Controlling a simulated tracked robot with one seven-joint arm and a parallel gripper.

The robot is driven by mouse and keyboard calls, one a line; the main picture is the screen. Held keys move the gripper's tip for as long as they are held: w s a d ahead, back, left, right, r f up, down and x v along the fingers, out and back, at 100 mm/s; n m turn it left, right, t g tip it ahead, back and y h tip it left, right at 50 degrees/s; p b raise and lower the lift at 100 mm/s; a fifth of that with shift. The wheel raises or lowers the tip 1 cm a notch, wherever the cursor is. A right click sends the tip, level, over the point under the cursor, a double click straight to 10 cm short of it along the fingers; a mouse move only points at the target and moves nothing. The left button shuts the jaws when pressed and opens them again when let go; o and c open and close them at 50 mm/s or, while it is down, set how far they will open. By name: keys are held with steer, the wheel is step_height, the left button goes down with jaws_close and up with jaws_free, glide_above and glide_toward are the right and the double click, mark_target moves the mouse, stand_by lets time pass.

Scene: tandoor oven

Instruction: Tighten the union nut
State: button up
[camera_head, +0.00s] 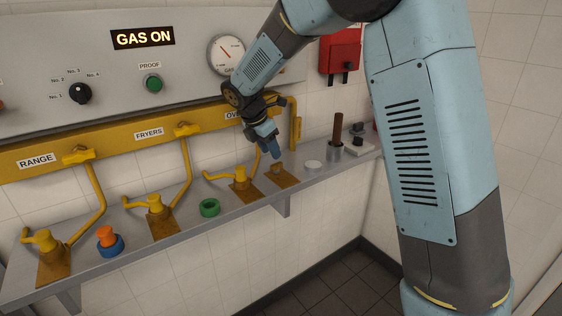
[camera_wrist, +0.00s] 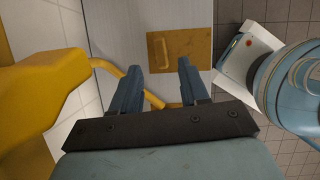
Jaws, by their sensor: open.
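Yellow pipe fittings with nut-like collars stand on brown plates along the grey shelf: one under RANGE (camera_head: 42,241), one under FRYERS (camera_head: 156,205) and one farther right (camera_head: 240,180). I cannot tell which is the union nut. My gripper (camera_head: 276,155) is open and empty, pointing down above the rightmost brown plate (camera_head: 288,181), right of the third fitting. In the wrist view my gripper (camera_wrist: 157,75) has its fingers apart, with an ochre plate (camera_wrist: 197,50) beyond them. A thin yellow pipe (camera_wrist: 130,78) runs behind the left finger. A large yellow part fills the left side.
The yellow manifold (camera_head: 115,143) and a panel with a lit GAS ON sign (camera_head: 143,37) and gauge (camera_head: 227,55) are behind. On the shelf are an orange-and-blue piece (camera_head: 110,243), green ring (camera_head: 210,208), pale disc (camera_head: 313,166) and cup with a brown rod (camera_head: 335,151).

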mark_target(276, 163)
steer(key=x, duration=0.5)
steer(key=shift+w+d+f, duration=0.1)
steer(key=shift+d+f, duration=0.05)
steer(key=shift+f, duration=0.15)
steer(key=shift+c, duration=0.4)
jaws_close()
